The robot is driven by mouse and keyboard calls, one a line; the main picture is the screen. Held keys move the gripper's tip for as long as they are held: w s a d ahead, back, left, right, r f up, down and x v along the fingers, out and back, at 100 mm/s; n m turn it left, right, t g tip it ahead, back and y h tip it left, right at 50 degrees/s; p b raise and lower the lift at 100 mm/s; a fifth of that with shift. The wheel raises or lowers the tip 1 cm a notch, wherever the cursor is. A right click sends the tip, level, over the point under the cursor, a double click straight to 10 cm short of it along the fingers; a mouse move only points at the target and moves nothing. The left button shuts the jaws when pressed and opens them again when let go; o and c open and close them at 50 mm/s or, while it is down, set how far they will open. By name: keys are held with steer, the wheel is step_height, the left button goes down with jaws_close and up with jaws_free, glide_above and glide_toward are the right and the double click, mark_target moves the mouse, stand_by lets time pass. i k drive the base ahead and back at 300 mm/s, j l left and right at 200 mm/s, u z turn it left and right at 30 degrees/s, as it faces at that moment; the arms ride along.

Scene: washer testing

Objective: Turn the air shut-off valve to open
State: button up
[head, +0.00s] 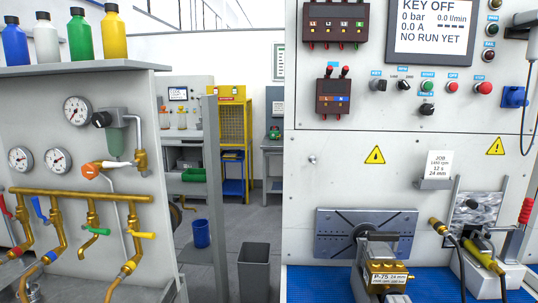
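A grey panel on the left carries the air and pipe fittings. I cannot read a label that says which one is the air shut-off valve, or tell whether any is open or closed. My gripper is not in view.
Pressure gauges (77,111) are on the left panel, with several coloured bottles (80,36) on the shelf above. The test bench (410,165) stands right; its display (430,25) reads KEY OFF, 0 bar. A grey bin (254,269) and blue bin (200,233) stand in the gap between.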

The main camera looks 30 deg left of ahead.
mark_target(106, 164)
steer(key=u, duration=2)
steer(key=i+j, duration=0.1)
steer(key=j, duration=0.25)
steer(key=i+j, duration=0.15)
steer(key=j, duration=0.2)
steer(key=i+j, duration=0.1)
steer(key=j, duration=0.3)
steer(key=i+j, duration=0.15)
steer(key=j, duration=0.2)
